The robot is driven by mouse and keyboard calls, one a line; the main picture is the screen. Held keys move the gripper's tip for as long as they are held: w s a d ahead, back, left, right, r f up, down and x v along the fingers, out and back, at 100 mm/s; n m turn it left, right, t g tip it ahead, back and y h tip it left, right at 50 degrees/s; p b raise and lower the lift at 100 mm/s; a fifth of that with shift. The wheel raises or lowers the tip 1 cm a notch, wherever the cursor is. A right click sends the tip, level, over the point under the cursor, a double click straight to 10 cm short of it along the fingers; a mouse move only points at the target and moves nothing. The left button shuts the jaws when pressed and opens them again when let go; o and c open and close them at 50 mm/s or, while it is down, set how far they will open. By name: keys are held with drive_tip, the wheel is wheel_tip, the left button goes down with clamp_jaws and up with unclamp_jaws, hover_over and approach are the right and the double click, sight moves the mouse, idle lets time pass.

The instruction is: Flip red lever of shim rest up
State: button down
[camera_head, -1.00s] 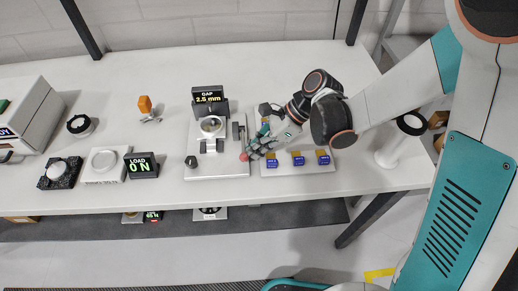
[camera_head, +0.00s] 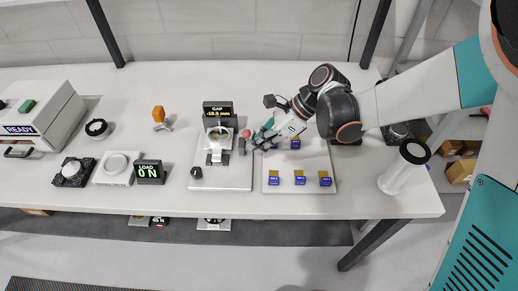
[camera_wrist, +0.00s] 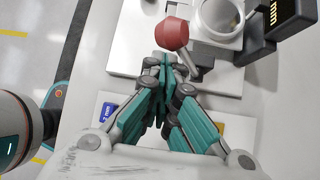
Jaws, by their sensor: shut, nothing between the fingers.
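The shim rest (camera_head: 237,178) is a white plate with a round mirror-like part in a grey holder and a black GAP display (camera_head: 217,112). The display seems to read -10.5 mm. The lever's red ball knob (camera_head: 246,133) is at the plate's right side, raised toward the back. In the wrist view the red knob (camera_wrist: 173,33) sits on a short grey rod, just beyond my fingertips. My gripper (camera_head: 262,143) is shut and empty, right of the lever. In the wrist view its fingertips (camera_wrist: 160,68) are together close to the knob; contact cannot be told.
A white plate with blue-labelled shims (camera_head: 299,180) lies under and in front of my gripper. A LOAD ON box (camera_head: 149,172) and a black round dial (camera_head: 97,128) stand left. A white post (camera_head: 400,170) stands at the right edge.

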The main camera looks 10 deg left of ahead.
drive_tip(key=shift+w+a+r, duration=0.15)
drive_tip(key=shift+w+r, duration=0.3)
drive_tip(key=shift+w, duration=0.2)
